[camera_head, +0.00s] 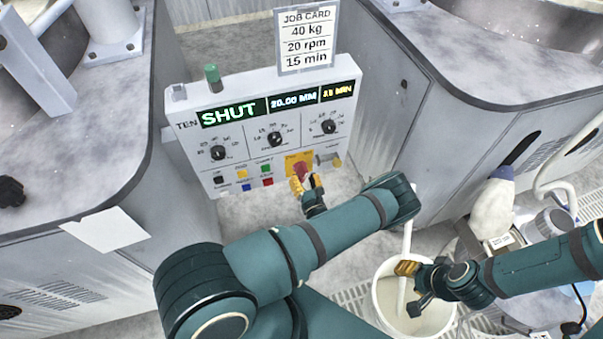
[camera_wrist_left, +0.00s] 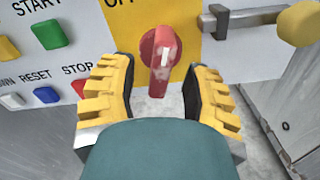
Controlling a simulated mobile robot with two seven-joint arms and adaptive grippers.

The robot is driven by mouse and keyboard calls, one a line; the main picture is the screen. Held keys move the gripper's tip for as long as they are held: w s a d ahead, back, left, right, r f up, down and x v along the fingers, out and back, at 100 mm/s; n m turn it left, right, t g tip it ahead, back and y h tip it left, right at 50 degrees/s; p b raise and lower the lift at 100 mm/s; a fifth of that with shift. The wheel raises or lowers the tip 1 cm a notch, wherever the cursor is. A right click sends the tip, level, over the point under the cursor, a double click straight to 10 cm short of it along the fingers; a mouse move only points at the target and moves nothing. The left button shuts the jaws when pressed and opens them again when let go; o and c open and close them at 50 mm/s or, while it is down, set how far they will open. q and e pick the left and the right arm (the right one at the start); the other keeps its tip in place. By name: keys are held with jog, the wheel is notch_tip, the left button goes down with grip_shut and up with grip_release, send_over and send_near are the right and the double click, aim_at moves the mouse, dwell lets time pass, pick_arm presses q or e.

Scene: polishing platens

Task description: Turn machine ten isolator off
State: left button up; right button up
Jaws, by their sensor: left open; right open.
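The machine ten control panel (camera_head: 345,117) shows "TEN" and a lit display reading "SHUT". Its isolator is a red rotary handle (camera_wrist_left: 160,58) on a yellow plate (camera_wrist_left: 184,22), low on the panel; it also shows in the head view (camera_head: 300,171). In the left wrist view the handle points about straight down, with a pale mark along it. My left gripper (camera_wrist_left: 160,92) is open, with its yellow-padded fingers on either side of the handle's lower end and gaps visible. The plate's lettering is mostly cut off. My right gripper (camera_head: 408,285) is open over a white bucket.
A metal latch (camera_wrist_left: 240,20) with a yellow knob (camera_wrist_left: 298,24) is just right of the isolator. START (camera_wrist_left: 50,34), RESET (camera_wrist_left: 46,94) and STOP (camera_wrist_left: 80,87) buttons are to its left. The white bucket (camera_head: 380,314) stands on the floor, with a pale bottle (camera_head: 492,210) nearby.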

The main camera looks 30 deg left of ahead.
aim_at(304, 179)
pick_arm(q)
jog(key=shift+x, duration=1.5)
grip_shut()
